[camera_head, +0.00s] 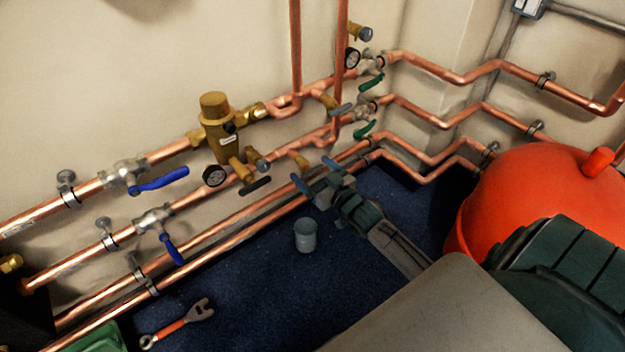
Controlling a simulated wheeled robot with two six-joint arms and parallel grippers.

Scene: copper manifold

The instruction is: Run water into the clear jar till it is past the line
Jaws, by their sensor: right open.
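The clear jar (306,236) is a small grey-looking cup standing upright on the dark blue floor below the pipes. Its line and any water inside are too small to tell. My right gripper (318,177) reaches in from the lower right. It is open, with its two blue-grey fingertips apart, just in front of the lower copper pipes. It is above and slightly right of the jar, not touching it. A small brass outlet (298,160) sits on the pipe just behind the fingertips. No running water shows. My left gripper is not in view.
Copper pipes run along the wall with blue levers (160,180), green levers (372,83), a black lever (257,185) and a brass regulator (216,125). A red tank (520,185) stands at right. An orange-handled wrench (178,325) lies on the floor.

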